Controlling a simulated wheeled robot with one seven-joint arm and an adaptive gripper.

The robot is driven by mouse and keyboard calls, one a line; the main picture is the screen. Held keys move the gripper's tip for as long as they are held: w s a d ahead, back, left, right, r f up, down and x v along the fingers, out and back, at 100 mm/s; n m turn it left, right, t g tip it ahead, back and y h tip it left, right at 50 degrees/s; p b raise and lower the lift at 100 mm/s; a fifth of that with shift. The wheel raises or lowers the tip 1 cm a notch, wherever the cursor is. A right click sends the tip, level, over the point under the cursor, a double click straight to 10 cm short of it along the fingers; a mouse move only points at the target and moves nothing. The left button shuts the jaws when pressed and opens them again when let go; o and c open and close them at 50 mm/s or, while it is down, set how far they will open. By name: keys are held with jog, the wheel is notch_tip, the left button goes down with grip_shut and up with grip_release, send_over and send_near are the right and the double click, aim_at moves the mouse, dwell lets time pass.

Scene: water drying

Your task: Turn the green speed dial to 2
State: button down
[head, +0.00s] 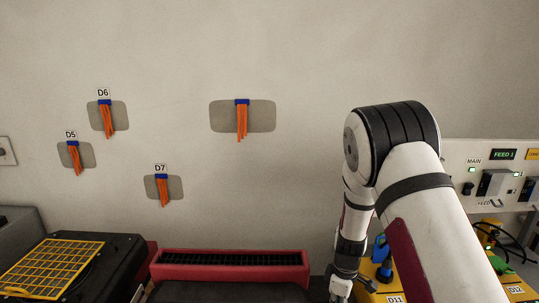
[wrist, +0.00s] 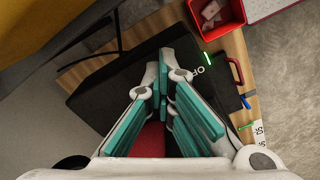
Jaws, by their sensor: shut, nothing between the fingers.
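I cannot make out a green speed dial for certain in either view. In the head view a green part (head: 500,264) shows among the yellow units at the lower right, partly behind my arm. In the wrist view small green pieces show beside a black box (wrist: 110,82), one at its upper right (wrist: 206,59) and one lower right (wrist: 246,127). My gripper (wrist: 166,72), with teal pads, is shut and empty above the black box. A red surface shows below its fingers. No dial markings are readable.
In the head view a control panel (head: 461,158) labelled MAIN and FEED stands at the right. A red-edged black trough (head: 232,257) and a yellow grid (head: 52,268) lie at the bottom. In the wrist view a red bin (wrist: 237,12) holds pale pieces.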

jog(key=shift+s+a+f+p, duration=0.15)
jog(key=shift+s+a+f, duration=0.1)
jog(key=shift+s, duration=0.3)
jog(key=shift+s+a+f+p, duration=0.15)
jog(key=shift+s+f, duration=0.1)
jog(key=shift+s, duration=0.25)
jog(key=shift+s+a, duration=0.15)
jog(key=shift+s, duration=0.1)
jog(key=shift+s+a+p, duration=0.15)
jog(key=shift+a+p, duration=0.1)
jog(key=shift+p, duration=0.05)
jog(key=shift+r, duration=0.1)
jog(key=shift+d, duration=0.1)
jog(key=shift+s+d+r, duration=0.1)
jog(key=shift+s+d, duration=0.05)
jog(key=shift+s, duration=0.1)
notch_tip(320, 180, up, 6)
jog(key=shift+f+p, duration=0.1)
jog(key=shift+p, duration=1)
jog(key=shift+w, duration=0.1)
